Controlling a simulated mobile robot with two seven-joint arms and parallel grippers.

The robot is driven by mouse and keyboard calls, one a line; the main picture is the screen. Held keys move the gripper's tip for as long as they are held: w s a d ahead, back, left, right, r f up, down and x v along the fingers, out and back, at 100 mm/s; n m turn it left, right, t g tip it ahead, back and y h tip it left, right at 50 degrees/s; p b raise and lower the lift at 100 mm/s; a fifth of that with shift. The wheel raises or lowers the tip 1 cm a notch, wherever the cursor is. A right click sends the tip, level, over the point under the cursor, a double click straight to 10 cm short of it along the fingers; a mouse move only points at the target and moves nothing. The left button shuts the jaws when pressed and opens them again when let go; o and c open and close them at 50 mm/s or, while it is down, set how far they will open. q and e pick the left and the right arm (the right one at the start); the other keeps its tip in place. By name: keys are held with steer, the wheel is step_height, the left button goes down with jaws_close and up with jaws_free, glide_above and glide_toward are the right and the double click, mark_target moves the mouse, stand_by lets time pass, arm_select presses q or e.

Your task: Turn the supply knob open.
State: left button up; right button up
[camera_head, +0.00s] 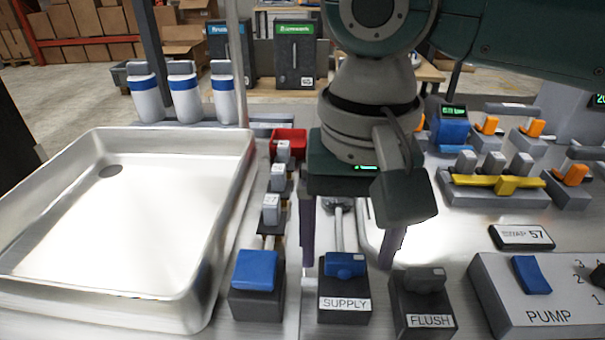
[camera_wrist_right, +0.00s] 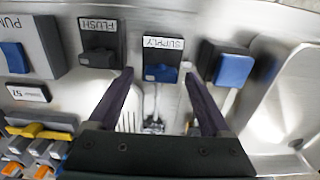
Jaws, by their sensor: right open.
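The supply knob (camera_head: 345,264) is a blue knob on a dark box labelled SUPPLY (camera_head: 344,303) at the front of the bench. It also shows in the wrist view (camera_wrist_right: 160,73), where its label reads upside down. My right gripper (camera_head: 350,262) points down at it with its two dark fingers spread. In the wrist view the fingertips (camera_wrist_right: 158,76) lie to either side of the knob. I cannot tell whether they touch it. My left gripper is not in view.
A dark FLUSH knob (camera_head: 424,280) stands close on the right, and a blue-topped box (camera_head: 256,270) close on the left. Further right is the PUMP panel (camera_head: 540,317). A large metal tray (camera_head: 222,262) fills the left. Bottles (camera_head: 184,98) stand behind it.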

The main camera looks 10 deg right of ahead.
steer(key=shift+f, duration=0.15)
jaws_close()
stand_by(0.6)
